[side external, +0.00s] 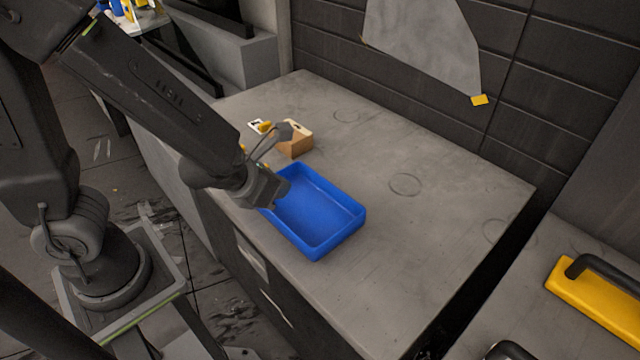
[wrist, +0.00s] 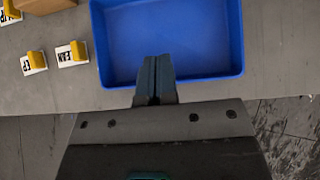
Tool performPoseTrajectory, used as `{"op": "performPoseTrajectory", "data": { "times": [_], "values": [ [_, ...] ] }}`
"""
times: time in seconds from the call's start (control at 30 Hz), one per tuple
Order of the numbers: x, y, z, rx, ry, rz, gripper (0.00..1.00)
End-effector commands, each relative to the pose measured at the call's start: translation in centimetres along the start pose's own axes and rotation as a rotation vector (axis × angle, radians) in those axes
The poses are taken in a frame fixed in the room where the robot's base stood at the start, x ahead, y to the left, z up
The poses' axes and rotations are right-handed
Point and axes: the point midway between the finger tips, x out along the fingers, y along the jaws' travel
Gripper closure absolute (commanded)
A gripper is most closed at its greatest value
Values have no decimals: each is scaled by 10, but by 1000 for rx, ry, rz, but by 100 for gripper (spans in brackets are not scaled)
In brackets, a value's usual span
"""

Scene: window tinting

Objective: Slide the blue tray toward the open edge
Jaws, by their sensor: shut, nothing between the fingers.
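The blue tray (side external: 345,228) is a shallow, empty rectangular tray lying flat on the grey worktop (side external: 430,250), close to its front edge. It also shows in the wrist view (wrist: 225,72), at the top centre. My gripper (wrist: 157,68) is shut and empty, its fingertips overlapping the near wall of the tray in the picture. In the side view my gripper (side external: 283,188) is at the tray's left end. I cannot tell whether the fingers touch the tray or are just above its wall.
A cardboard-brown block (side external: 296,139) and small yellow-and-white markers (wrist: 72,53) lie left of the tray. The worktop to the right is clear. A dark gap (side external: 485,270) separates it from another surface with a yellow tool (side external: 600,305). A dark tiled wall stands behind.

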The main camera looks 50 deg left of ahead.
Motion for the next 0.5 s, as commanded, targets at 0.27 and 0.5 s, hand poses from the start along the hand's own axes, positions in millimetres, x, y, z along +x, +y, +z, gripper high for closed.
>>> {"op": "performPoseTrajectory", "data": {
  "times": [0.27, 0.5],
  "values": [
    [32, 0, -1, -2, 4, 3, 100],
    [68, 0, -1, -5, 4, 3, 100]
  ]
}}
